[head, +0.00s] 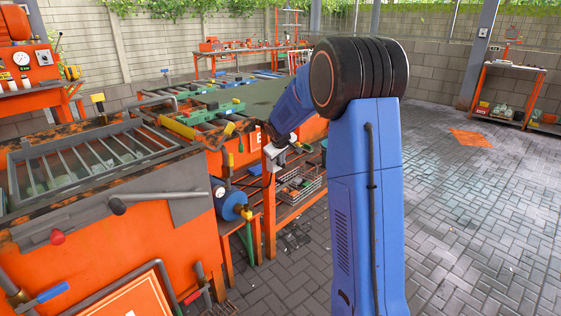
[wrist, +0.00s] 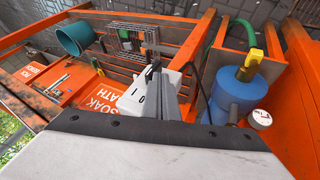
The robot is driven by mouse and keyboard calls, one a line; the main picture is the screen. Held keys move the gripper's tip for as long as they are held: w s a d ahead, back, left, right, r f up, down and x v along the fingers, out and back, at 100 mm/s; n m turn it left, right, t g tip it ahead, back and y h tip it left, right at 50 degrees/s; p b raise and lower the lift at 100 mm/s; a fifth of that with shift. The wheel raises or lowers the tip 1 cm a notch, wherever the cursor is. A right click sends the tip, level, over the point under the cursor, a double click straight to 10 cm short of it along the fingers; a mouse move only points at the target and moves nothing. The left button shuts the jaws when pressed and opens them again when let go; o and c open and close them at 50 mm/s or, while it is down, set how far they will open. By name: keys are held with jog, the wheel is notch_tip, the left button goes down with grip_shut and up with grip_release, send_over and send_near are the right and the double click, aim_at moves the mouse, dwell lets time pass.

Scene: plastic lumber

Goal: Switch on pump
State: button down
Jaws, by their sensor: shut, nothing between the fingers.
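The blue pump (wrist: 236,97), with a gauge and a yellow fitting, is to the right. My arm and the bench partly hide the switch area there.
The orange bench with a barred soak bath (head: 95,155) fills the left. An orange shelf frame with a wire basket (head: 300,186) stands beside the pump. A teal pot (wrist: 75,38) is on the shelf.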

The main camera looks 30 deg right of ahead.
jog(key=shift+w+d+r+g+y, duration=0.15)
jog(key=shift+d+r+g+y, duration=0.2)
jog(key=shift+y, duration=0.55)
dwell(0.5)
jog(key=d+y, duration=0.1)
jog(key=y, duration=0.1)
jog(key=d+m+g+y, duration=0.1)
jog(key=y, duration=0.1)
jog(key=w+d+g+y, duration=0.1)
jog(key=y, duration=0.1)
jog(key=shift+r+m+g+y, duration=0.2)
jog(key=shift+m+g+y, duration=0.1)
jog(key=shift+m, duration=0.1)
jog(key=shift+r, duration=0.1)
jog(key=shift+r, duration=0.7)
jog(key=shift+a, duration=0.1)
